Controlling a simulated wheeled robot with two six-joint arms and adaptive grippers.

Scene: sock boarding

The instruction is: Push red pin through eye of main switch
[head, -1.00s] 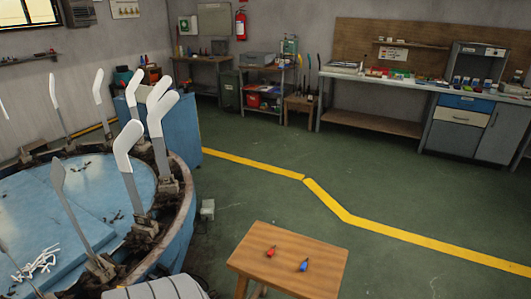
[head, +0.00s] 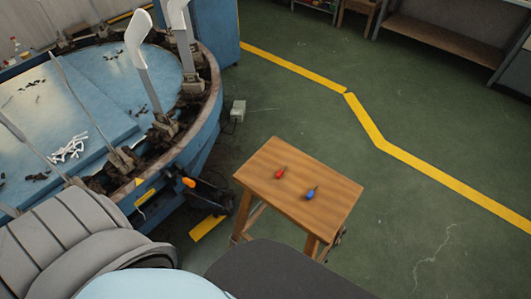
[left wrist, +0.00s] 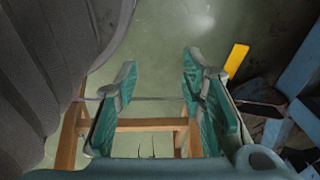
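The red pin (head: 280,173) lies on the top of a small wooden stool (head: 262,160). A similar blue pin (head: 310,193) lies to its right, apart from it. A dark box with an orange knob (head: 189,182) sits low on the side of the round machine, left of the stool; it may be the main switch, but I cannot make out an eye. My left gripper (left wrist: 158,78) is open and empty in the left wrist view, its green-padded fingers wide apart, with wooden stool bars (left wrist: 152,125) visible beyond them. My right gripper is not in view.
The round blue machine (head: 205,120) with its worn rim and upright sock boards (head: 138,45) fills the left. A small grey box (head: 238,110) stands on the floor beside it. Green floor with a yellow line (head: 430,177) is clear right of the stool. A workbench (head: 440,35) stands behind.

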